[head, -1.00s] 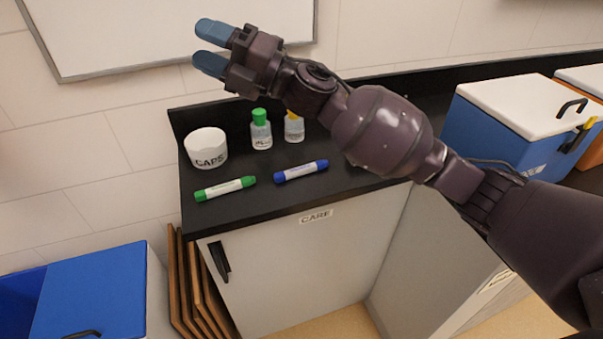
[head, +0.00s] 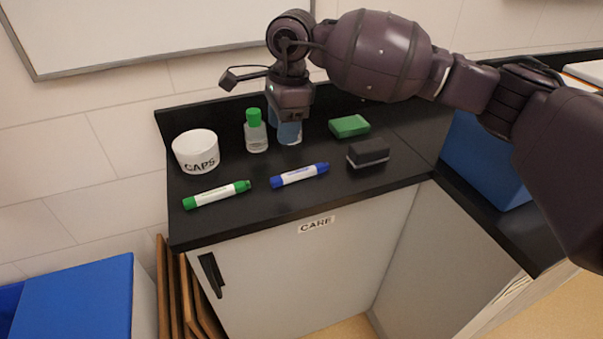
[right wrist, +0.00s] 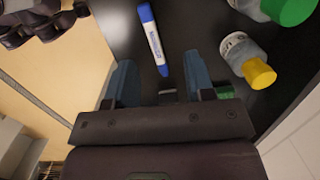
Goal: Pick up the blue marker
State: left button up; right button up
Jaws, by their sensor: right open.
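The blue marker (head: 300,175) lies flat on the black counter, its white label facing up. In the right wrist view the blue marker (right wrist: 153,40) lies beyond the fingers and roughly between their lines. My right gripper (head: 288,132) points down behind the marker in the head view, apart from it. In the right wrist view my right gripper (right wrist: 160,72) has its two blue fingers spread, with nothing held between them. My left gripper is not in view.
A green marker (head: 217,194) and a white CAPS cup (head: 196,151) are at left. A green-capped bottle (head: 256,133) stands beside the gripper; a yellow-capped bottle (right wrist: 246,62) shows in the wrist view. A green block (head: 349,126) and dark eraser (head: 368,152) lie at right.

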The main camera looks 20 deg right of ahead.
jog(key=d+h, duration=0.1)
jog(key=d, duration=0.1)
send_over(295, 173)
jog(key=shift+n, duration=0.4)
notch_tip(295, 173, down, 5)
jog(key=shift+w+f+b, duration=0.15)
jog(key=shift+f+b, duration=0.05)
jog(key=shift+b, duration=0.15)
jog(key=shift+f, duration=0.65)
notch_tip(295, 173, down, 4)
jog(key=shift+r+b, duration=0.2)
jog(key=shift+b, duration=0.15)
jog(key=shift+f, duration=0.4)
jog(key=shift+r, duration=0.1)
jog(key=shift+c, duration=0.2)
grip_shut()
